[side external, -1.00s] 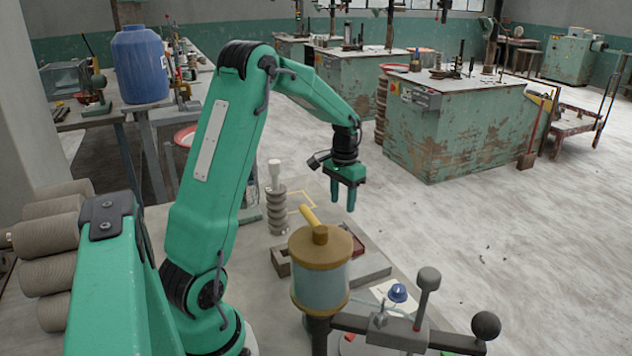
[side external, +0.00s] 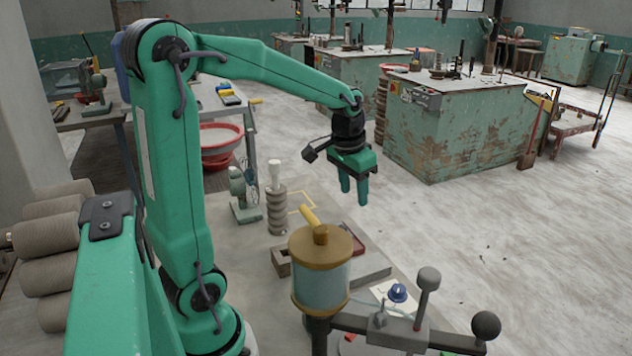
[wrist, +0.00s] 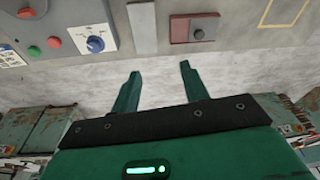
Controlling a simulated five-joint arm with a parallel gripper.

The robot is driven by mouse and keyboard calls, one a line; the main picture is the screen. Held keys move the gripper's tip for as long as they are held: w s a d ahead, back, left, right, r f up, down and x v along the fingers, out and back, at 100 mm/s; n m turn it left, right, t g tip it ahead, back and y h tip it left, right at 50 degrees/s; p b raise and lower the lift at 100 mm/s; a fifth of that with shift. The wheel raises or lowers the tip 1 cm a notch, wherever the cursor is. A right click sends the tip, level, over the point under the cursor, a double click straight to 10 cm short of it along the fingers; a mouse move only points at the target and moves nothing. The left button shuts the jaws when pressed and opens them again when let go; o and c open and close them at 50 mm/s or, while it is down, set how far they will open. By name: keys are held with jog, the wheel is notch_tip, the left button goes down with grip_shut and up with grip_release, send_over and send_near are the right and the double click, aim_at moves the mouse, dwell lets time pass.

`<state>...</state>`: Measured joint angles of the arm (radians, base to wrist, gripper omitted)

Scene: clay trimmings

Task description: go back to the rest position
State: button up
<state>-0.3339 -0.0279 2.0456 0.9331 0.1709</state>
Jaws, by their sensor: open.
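My gripper (side external: 355,190) hangs with its fingers pointing down, raised in the air above and beyond the far edge of the grey work table (side external: 365,250). It is open and empty. In the wrist view its two green fingers (wrist: 158,85) stand apart with nothing between them. My upper arm stands nearly upright and my forearm reaches out to the right in the side view.
A glass cylinder with a brass lid (side external: 322,275) stands in front. A stack of grey discs (side external: 276,210) stands on the table. The wrist view shows a panel with a blue knob (wrist: 95,44) and a dark red block (wrist: 194,30). Open floor (side external: 450,230) lies to the right.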

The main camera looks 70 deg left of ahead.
jog(key=s+d+r+m+t, duration=0.1)
jog(key=s+d+r+t, duration=0.2)
jog(key=s+d, duration=0.9)
jog(key=shift+s+d+r+m+t+h, duration=0.2)
jog(key=shift+s+r+m+t+h, duration=0.15)
jog(key=shift+s, duration=0.25)
dwell(0.4)
